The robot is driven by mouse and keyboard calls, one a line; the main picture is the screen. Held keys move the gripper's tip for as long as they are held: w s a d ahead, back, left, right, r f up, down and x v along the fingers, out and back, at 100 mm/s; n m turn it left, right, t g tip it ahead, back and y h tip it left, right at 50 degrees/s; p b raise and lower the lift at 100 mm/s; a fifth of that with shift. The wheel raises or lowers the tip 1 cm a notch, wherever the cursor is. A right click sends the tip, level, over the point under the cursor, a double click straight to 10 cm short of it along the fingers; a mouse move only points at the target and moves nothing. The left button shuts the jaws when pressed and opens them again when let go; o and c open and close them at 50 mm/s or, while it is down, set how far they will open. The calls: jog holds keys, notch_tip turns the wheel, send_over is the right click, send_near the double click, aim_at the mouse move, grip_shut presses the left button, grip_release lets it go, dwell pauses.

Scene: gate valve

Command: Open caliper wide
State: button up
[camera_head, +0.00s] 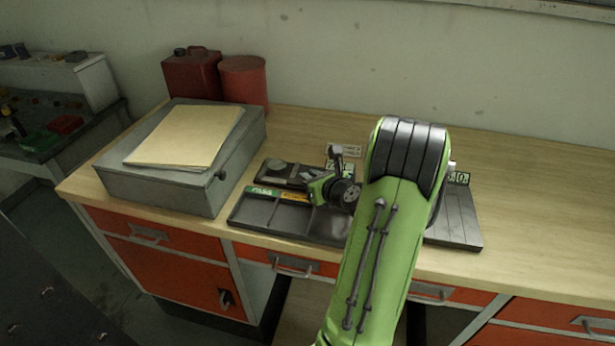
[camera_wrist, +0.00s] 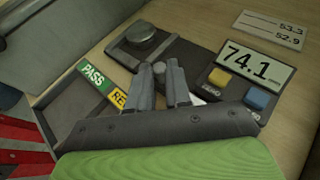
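The measuring device is a dark plate (camera_wrist: 120,58) on the bench with a round grey disc (camera_wrist: 142,33) at its left end. Its display (camera_wrist: 257,66) reads 74.1, with a yellow button (camera_wrist: 219,77) and a blue button (camera_wrist: 257,98) below. My gripper (camera_wrist: 161,74) points down at the plate between disc and display. Its two fingers stand a small gap apart, with a small grey knob (camera_wrist: 158,67) between the tips. I cannot tell whether they grip it. The caliper's jaws are not clearly visible.
A tray with a green PASS label (camera_wrist: 93,75) and a yellow label (camera_wrist: 119,100) lies in front. A card (camera_wrist: 272,28) reads 53.3 and 52.9. A grey box (camera_head: 165,180) with folders stands left; red cans (camera_head: 243,82) stand behind. The bench (camera_head: 530,190) is clear at right.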

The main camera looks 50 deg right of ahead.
jog(key=o, duration=0.4)
jog(key=shift+w, duration=0.1)
jog(key=shift+o, duration=0.2)
jog(key=v, duration=1.5)
jog(key=shift+s, duration=0.35)
jog(key=shift+a+r, duration=0.1)
jog(key=shift+a, duration=0.1)
